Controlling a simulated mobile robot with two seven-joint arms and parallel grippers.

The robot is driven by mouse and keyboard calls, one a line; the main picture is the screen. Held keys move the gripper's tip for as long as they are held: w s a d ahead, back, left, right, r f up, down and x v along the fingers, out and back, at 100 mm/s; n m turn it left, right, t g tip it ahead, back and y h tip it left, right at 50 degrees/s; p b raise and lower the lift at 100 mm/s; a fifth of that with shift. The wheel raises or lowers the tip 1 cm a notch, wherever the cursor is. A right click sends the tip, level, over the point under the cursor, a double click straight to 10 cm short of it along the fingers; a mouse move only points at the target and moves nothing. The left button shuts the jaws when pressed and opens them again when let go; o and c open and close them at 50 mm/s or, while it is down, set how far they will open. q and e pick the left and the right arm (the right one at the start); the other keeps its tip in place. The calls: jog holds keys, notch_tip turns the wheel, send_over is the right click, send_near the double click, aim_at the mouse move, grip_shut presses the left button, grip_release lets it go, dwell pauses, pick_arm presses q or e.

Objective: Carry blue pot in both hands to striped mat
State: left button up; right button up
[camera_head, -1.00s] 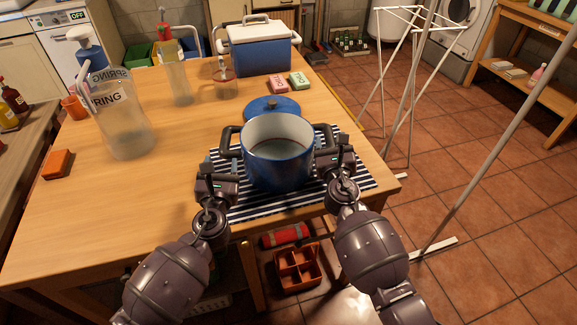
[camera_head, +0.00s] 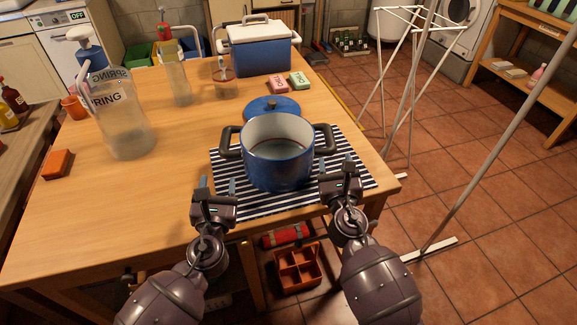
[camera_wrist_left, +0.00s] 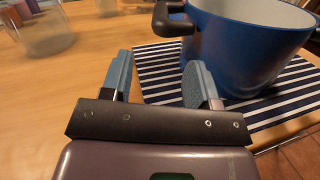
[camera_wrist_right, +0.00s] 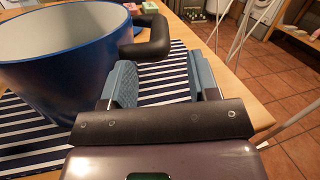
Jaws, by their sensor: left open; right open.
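The blue pot (camera_head: 279,165) stands upright on the striped mat (camera_head: 240,203) near the table's front right corner. Its two dark handles point left and right. My left gripper (camera_head: 217,187) is open and empty, in front of the left handle and apart from it. My right gripper (camera_head: 337,171) is open and empty, in front of the right handle and apart from it. The pot also shows in the left wrist view (camera_wrist_left: 235,45) and the right wrist view (camera_wrist_right: 65,60), beyond the open fingers.
A blue lid (camera_head: 271,107) lies just behind the pot. A white drying rack (camera_head: 405,80) stands on the floor to the right.

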jog(key=shift+s+f, duration=0.2)
jog(key=shift+s, duration=2.2)
